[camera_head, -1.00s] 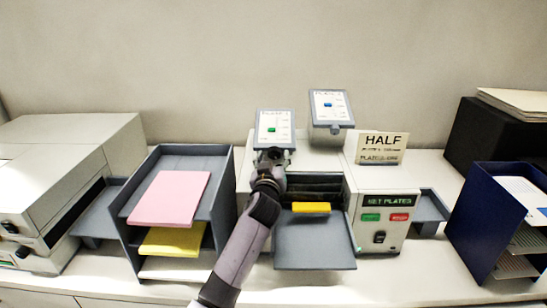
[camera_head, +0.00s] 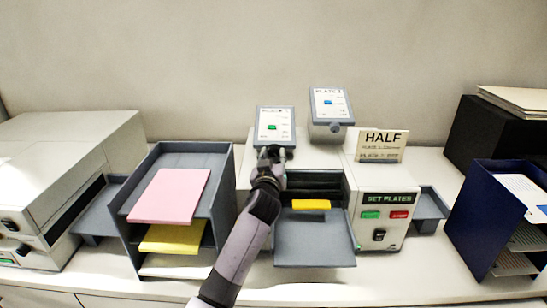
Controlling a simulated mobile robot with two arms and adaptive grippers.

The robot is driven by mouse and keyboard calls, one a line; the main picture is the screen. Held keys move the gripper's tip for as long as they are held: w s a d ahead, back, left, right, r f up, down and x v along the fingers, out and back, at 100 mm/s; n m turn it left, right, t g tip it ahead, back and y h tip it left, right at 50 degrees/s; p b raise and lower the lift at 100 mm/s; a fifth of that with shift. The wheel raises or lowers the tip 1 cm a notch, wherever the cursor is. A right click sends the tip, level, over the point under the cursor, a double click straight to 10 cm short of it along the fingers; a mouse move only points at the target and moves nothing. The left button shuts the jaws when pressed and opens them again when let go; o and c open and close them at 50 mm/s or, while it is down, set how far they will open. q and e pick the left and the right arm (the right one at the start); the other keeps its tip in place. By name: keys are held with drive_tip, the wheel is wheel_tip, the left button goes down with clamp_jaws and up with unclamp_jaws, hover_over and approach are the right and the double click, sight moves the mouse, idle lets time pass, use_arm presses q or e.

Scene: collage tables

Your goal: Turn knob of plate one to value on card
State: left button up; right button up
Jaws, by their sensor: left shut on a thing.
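Two small grey-framed plate panels with white faces stand on top of the machine. The left panel (camera_head: 274,121) has a green mark. The right panel (camera_head: 331,104) has a blue mark, and its round grey knob (camera_head: 335,127) is visible below the face. The white card (camera_head: 381,145) stands at the right of the panels and reads "HALF" above smaller lines too blurred to read. My left gripper (camera_head: 271,152) is at the lower edge of the left panel, shut on its knob, which the fingers hide. My right gripper is not in view.
The machine's front has a "SET PLATES" display (camera_head: 388,198), a green button (camera_head: 371,214), a red button (camera_head: 400,214) and a grey tray (camera_head: 314,245). A paper rack (camera_head: 133,213) stands left, a blue rack (camera_head: 480,226) right.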

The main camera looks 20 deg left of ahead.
use_arm(q)
drive_tip(key=shift+f, duration=0.1)
drive_tip(key=m+y+b, duration=0.1)
drive_tip(key=b, duration=0.1)
drive_tip(key=m+y+b, duration=0.1)
drive_tip(key=m+b, duration=0.1)
drive_tip(key=b, duration=0.1)
drive_tip(key=shift+d+f+g, duration=0.15)
drive_tip(key=shift+g, duration=0.15)
drive_tip(key=shift+w+m+g+y+b, duration=0.1)
drive_tip(key=shift+m+g+y+b, duration=0.2)
drive_tip(key=shift+m+y+b, duration=1.2)
drive_tip(key=shift+h, duration=0.4)
drive_tip(key=o, duration=1.2)
drive_tip(key=shift+r, duration=0.2)
drive_tip(key=shift+c, duration=0.2)
drive_tip(key=shift+d, duration=0.1)
drive_tip(key=shift+v, duration=3.75)
